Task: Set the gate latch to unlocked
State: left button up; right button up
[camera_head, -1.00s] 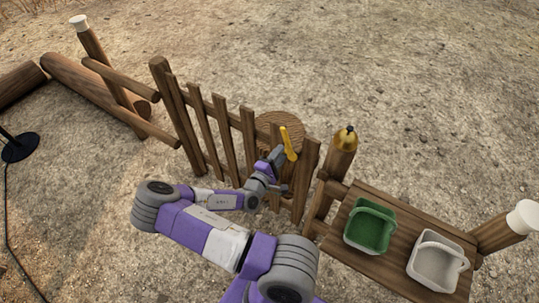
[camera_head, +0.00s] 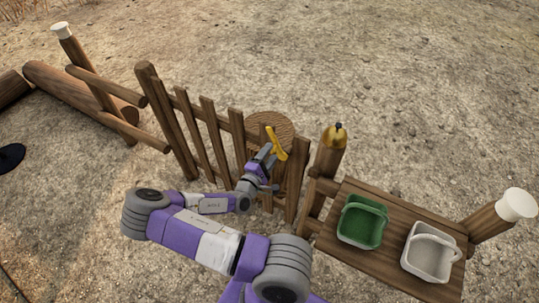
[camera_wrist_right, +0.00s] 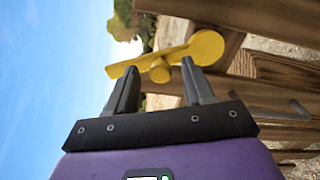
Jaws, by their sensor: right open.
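The yellow gate latch (camera_head: 276,143) sits near the top of the wooden gate (camera_head: 208,130), at its right end. In the right wrist view the latch (camera_wrist_right: 207,47) is a flat bar with a round end and a small knob. My right gripper (camera_head: 267,153) is at the latch. Its two fingers are apart (camera_wrist_right: 160,70), with the bar crossing just at or beyond their tips and the knob between them. I cannot tell whether the fingers touch it. Any lock marking is not visible. My left gripper is not in view.
A post with a golden bell-like top (camera_head: 333,137) stands right of the gate. A wooden table (camera_head: 390,226) beside it holds a green basket (camera_head: 362,222) and a white basket (camera_head: 429,251). A stump (camera_head: 262,122) is behind the gate. Log rails (camera_head: 100,83) are at left.

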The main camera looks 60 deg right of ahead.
jog(key=a, duration=0.7)
jog(key=shift+a, duration=0.25)
